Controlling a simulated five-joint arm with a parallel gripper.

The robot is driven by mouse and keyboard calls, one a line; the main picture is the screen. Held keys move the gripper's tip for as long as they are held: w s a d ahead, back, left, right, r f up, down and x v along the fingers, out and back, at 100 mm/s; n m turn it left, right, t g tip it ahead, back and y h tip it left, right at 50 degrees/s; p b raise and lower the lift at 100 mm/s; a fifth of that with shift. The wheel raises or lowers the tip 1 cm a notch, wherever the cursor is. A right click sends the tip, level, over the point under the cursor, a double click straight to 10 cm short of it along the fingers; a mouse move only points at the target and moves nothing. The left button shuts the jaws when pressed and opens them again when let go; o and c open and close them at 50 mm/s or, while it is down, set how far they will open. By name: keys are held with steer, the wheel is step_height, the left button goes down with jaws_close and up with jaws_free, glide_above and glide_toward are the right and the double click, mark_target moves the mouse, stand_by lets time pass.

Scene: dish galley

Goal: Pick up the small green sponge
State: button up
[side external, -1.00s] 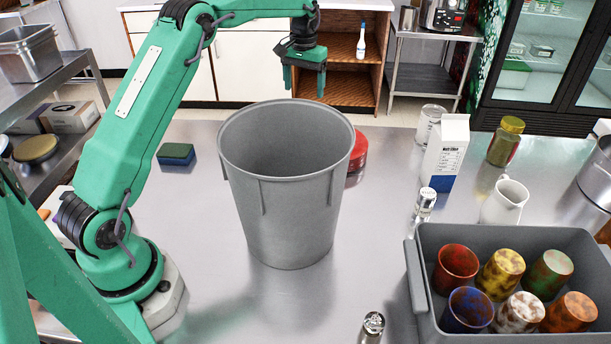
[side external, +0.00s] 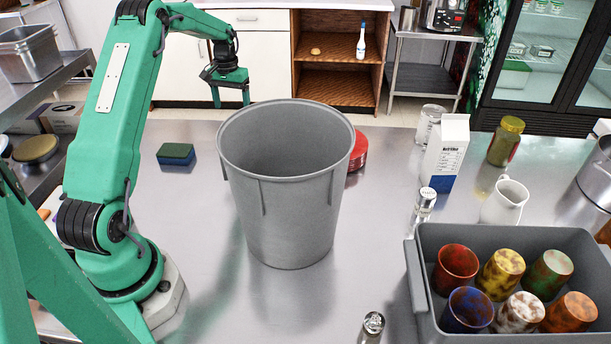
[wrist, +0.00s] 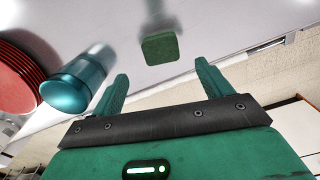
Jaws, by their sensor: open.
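The small sponge (side external: 176,154) lies on the steel counter, left of the grey bin. It has a green top and a blue lower layer. In the wrist view the green sponge (wrist: 160,48) shows beyond and between my fingers. My gripper (side external: 231,100) is open and empty, raised well above the counter, to the right of the sponge in the side view. In the wrist view my gripper (wrist: 162,88) has its two fingers wide apart, with nothing between them.
A tall grey bin (side external: 287,215) stands mid-counter, right of the sponge. Red plates (side external: 359,150) sit behind it. A teal cylinder (wrist: 75,85) shows beside red plates (wrist: 18,78) in the wrist view. A grey crate (side external: 425,325) of cups is at right. The counter around the sponge is clear.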

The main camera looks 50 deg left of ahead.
steer(key=shift+a+f, duration=0.15)
steer(key=shift+f, duration=3.75)
steer(key=c, duration=1.1)
